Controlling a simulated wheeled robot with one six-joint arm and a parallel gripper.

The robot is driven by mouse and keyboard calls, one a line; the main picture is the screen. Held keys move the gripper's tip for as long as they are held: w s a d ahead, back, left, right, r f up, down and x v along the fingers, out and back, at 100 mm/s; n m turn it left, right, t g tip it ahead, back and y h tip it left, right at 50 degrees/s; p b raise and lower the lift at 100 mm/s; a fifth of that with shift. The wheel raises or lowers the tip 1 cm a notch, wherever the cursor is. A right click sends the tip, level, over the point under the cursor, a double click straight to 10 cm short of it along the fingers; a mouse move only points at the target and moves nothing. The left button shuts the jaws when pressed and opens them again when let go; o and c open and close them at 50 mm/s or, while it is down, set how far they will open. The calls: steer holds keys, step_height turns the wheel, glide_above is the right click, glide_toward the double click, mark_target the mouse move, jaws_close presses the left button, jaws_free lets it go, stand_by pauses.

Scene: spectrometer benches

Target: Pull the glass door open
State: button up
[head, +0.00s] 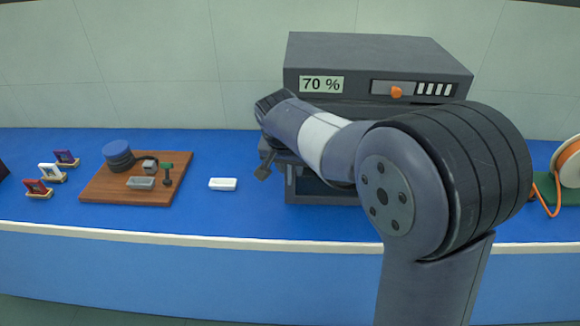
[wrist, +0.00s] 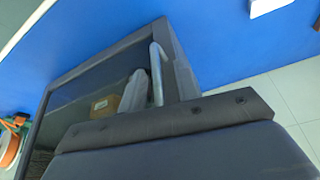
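The grey instrument (head: 378,62) stands on the blue bench with a "70 %" display. Below its upper housing is a dark front compartment (head: 325,190), largely hidden by my arm. In the wrist view the compartment frame (wrist: 95,68) is close and tilted, and a brown block (wrist: 103,106) shows inside. A pale upright bar (wrist: 157,78) stands near the frame's right side, beside a grey finger-like piece (wrist: 134,92). I cannot tell whether the bar is the door handle. My gripper (head: 264,166) is at the compartment's left side; its grip is unclear. The glass itself is hard to make out.
A wooden board (head: 110,190) with a blue round stack, a grey tray and a green-topped tool lies left. A small white dish (head: 223,184) sits between board and instrument. Small colored stands (head: 50,172) are far left. An orange spool (head: 568,162) is at right.

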steer(key=shift+w+f, duration=0.1)
steer(key=shift+f, duration=0.15)
steer(key=shift+c, duration=0.5)
jaws_close()
